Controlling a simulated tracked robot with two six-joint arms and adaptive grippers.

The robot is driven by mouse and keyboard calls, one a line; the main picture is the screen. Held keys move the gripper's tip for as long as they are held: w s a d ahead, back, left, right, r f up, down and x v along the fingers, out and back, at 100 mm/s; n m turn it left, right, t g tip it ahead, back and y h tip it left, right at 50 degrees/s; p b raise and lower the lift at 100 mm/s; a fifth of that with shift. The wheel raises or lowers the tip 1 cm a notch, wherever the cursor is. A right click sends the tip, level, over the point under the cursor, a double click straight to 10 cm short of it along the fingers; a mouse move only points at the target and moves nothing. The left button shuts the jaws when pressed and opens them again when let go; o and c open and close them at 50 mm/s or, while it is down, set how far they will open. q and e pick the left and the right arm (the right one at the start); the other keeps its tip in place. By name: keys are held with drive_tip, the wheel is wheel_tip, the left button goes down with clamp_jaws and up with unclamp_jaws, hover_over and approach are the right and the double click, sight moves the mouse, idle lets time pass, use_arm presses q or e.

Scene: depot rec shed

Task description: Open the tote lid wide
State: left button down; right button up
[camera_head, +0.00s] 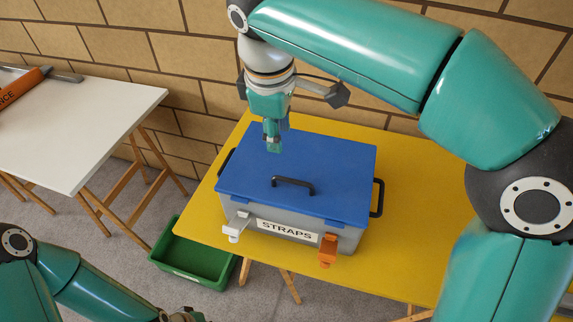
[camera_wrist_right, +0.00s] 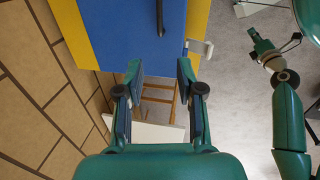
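The grey tote (camera_head: 345,240), labelled STRAPS, stands on a yellow table. Its blue lid (camera_head: 335,165) lies flat and closed, with a black handle (camera_head: 293,184) on top. A white latch (camera_head: 236,226) juts out at the front left; an orange latch (camera_head: 328,250) is at the front right. I cannot tell whether either is fastened. My right gripper (camera_head: 272,143) points down above the lid's back left part. In the wrist view its fingers (camera_wrist_right: 160,68) are apart and empty, near the blue lid (camera_wrist_right: 125,30). My left gripper is low at the left, cut off by the frame edge.
The yellow table (camera_head: 415,210) has free room right of the tote. A green bin (camera_head: 190,262) sits on the floor at the front left. A white table (camera_head: 90,115) with an orange object (camera_head: 22,85) stands at the left. A block wall (camera_head: 150,45) is close behind.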

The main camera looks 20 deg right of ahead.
sight(288, 179)
drive_tip(key=f, duration=0.5)
drive_tip(key=w+d+f, duration=0.1)
drive_tip(key=f, duration=0.4)
drive_tip(key=w+d+f, duration=0.1)
drive_tip(key=f, duration=0.5)
drive_tip(key=shift+w+d+b, duration=0.15)
drive_tip(key=shift+d+b, duration=0.05)
drive_tip(key=shift+b, duration=0.2)
drive_tip(key=shift+r, duration=0.1)
clamp_jaws()
